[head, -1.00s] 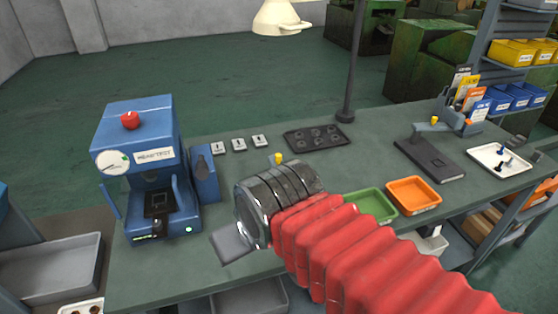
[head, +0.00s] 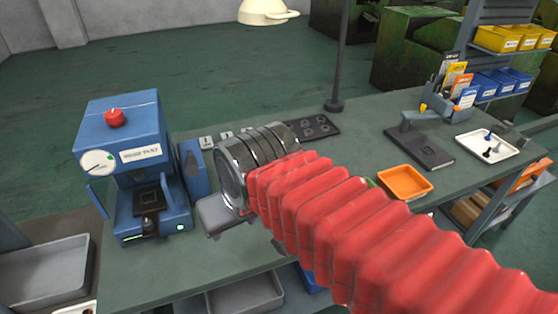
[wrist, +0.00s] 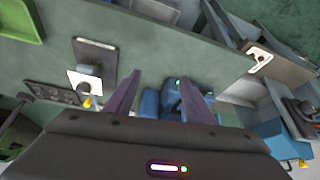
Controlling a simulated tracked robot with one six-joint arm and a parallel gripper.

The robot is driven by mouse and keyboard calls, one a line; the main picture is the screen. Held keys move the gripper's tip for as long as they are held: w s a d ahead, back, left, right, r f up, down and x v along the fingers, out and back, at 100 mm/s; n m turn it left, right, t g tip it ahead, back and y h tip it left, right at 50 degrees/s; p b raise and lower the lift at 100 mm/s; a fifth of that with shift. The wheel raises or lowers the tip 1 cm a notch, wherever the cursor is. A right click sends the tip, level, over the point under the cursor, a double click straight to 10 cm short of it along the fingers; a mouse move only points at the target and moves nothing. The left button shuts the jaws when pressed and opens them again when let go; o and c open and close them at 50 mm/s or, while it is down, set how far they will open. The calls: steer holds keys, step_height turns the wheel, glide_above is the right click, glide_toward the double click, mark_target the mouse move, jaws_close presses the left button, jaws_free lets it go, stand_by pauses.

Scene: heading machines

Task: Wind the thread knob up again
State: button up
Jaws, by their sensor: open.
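No knob is labelled as the thread knob. In the wrist view a fixture (wrist: 97,58) with a grey plate, a white square and a dark upright part stands left of my gripper, a yellow knob (wrist: 87,103) at its end. In the head view my red-sleeved arm hides this spot. Another yellow knob (head: 423,108) tops a fixture with a black plate (head: 425,152) at the right. A red knob (head: 114,118) sits on the blue tester (head: 125,150). My gripper (wrist: 158,80) is open with nothing between its purple fingers, above the bench; the head view hides its fingers.
The black tray (head: 318,126) lies behind my arm, the orange tray (head: 405,181) to its right. A green tray (wrist: 20,18) shows in the wrist view. A white tray (head: 487,146) with small parts lies far right. A lamp post (head: 338,60) rises at the bench's back.

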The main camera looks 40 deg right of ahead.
steer(key=w+d+r+m+g, duration=0.2)
steer(key=w+d+m, duration=0.3)
steer(key=w+d, duration=0.3)
steer(key=w+d+r+m+g, duration=0.3)
steer(key=w+d+r+m, duration=0.2)
steer(key=d, duration=0.9)
steer(key=w, duration=0.2)
steer(key=shift+w+r, duration=0.2)
steer(key=shift+w, duration=0.2)
steer(key=shift+a, duration=0.1)
steer(key=shift+f, duration=0.15)
step_height(320, 180, down, 14)
steer(key=shift+r, duration=0.25)
steer(key=shift+c, duration=0.3)
steer(key=c, duration=1)
